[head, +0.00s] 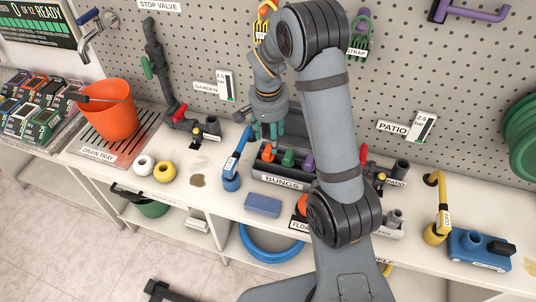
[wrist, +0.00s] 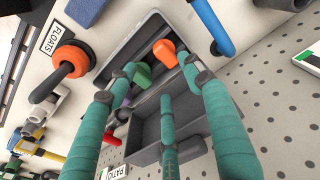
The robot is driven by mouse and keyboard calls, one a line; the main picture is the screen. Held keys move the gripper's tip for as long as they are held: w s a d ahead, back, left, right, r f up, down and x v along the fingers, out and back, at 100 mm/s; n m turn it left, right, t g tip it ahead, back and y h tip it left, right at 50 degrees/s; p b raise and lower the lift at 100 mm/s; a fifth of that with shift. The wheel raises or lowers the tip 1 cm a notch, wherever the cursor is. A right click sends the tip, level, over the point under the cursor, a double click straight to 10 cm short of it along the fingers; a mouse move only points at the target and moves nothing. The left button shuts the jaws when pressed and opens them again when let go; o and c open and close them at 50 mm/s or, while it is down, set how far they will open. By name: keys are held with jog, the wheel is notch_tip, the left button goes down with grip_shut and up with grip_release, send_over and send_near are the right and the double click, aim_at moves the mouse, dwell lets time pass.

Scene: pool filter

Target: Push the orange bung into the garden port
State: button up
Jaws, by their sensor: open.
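The orange bung (head: 268,152) sits in the grey BUNGS tray (head: 258,174), at the left of a green bung (head: 288,158) and a purple bung (head: 308,163). In the wrist view the orange bung (wrist: 165,52) shows beyond the spread teal fingertips, near the green bung (wrist: 141,76). My gripper (head: 269,132) is open and empty above the left part of the tray; it also shows in the wrist view (wrist: 163,76). The garden port (head: 212,124) is a grey upright fitting to the left of the tray, under the GARDEN sign (head: 206,88). Its opening is too small to judge.
A blue hose end (head: 232,181) stands between the garden port and tray. A blue sponge (head: 262,205) lies in front of the tray. The patio fitting (head: 400,170) stands to the right. An orange bucket (head: 105,110) stands at the left. The pegboard wall is behind.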

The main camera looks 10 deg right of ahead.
aim_at(270, 149)
jog(key=f, duration=0.2)
jog(key=shift+w+a+f, duration=0.15)
jog(key=shift+w+f, duration=0.15)
jog(key=shift+f, duration=0.55)
jog(key=shift+w+d+f+p, duration=0.15)
jog(key=shift+f+p, duration=0.1)
jog(key=shift+f, duration=0.55)
jog(key=shift+w+f+p, duration=0.1)
jog(key=shift+f+p, duration=0.15)
jog(key=shift+f, duration=0.5)
jog(key=shift+w+d+f+p, duration=0.15)
jog(key=shift+f+p, duration=0.1)
jog(key=shift+f, duration=0.55)
jog(key=shift+a, duration=0.1)
jog(key=c, duration=0.3)
jog(key=c, duration=0.9)
